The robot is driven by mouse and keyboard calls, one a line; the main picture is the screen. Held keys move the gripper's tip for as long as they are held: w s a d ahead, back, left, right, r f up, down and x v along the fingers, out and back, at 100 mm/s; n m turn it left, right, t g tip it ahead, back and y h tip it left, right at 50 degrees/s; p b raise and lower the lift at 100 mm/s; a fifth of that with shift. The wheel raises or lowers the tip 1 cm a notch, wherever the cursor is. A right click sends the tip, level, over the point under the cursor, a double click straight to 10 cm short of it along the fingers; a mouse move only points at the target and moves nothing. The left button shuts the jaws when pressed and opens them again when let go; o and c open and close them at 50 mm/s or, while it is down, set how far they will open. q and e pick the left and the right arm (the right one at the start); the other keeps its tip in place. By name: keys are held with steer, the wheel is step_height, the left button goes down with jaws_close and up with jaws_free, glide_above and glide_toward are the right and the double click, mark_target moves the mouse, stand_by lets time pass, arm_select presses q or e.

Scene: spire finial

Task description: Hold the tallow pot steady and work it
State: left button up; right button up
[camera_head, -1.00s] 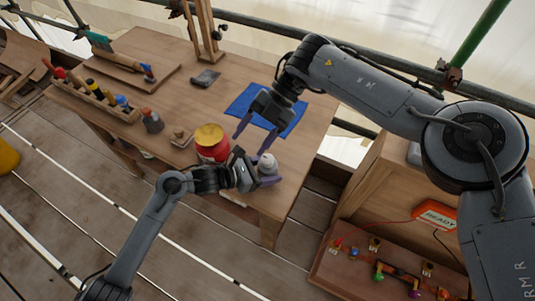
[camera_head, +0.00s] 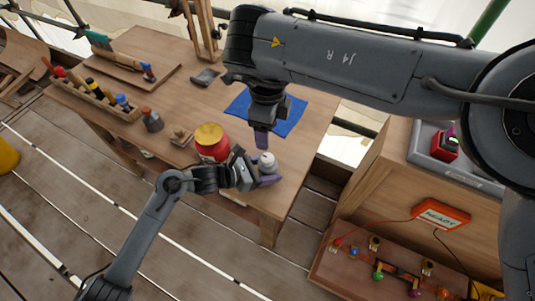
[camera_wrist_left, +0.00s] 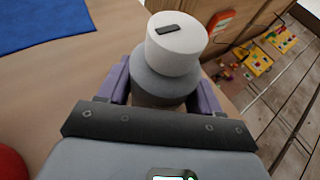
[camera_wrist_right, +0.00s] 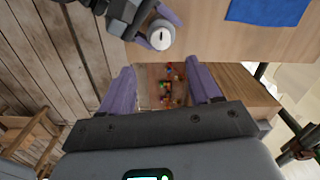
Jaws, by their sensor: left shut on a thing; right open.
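The tallow pot, a small grey pot with a white top, stands near the front right edge of the workbench (camera_head: 268,163). In the left wrist view its white top (camera_wrist_left: 177,40) carries a dark slot-like mark, and its grey body (camera_wrist_left: 162,84) is between the purple fingers. My left gripper (camera_head: 264,177) is shut on the pot's body from the side. My right gripper (camera_head: 262,138) hangs above the bench just behind the pot, apart from it. In the right wrist view its fingers (camera_wrist_right: 162,88) are spread and empty, and the pot's top (camera_wrist_right: 160,36) lies beyond them.
A red jar with a yellow lid (camera_head: 211,143) stands left of the pot, close to my left wrist. A blue cloth (camera_head: 285,115) lies behind. A wooden tool rack (camera_head: 95,100) is at the left. A cabinet with a READY box (camera_head: 441,214) stands at the right.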

mark_target(267, 157)
step_height(267, 157, down, 12)
steer(key=shift+r, duration=0.15)
stand_by(0.4)
steer(key=c, duration=1.1)
steer(key=shift+o, duration=0.2)
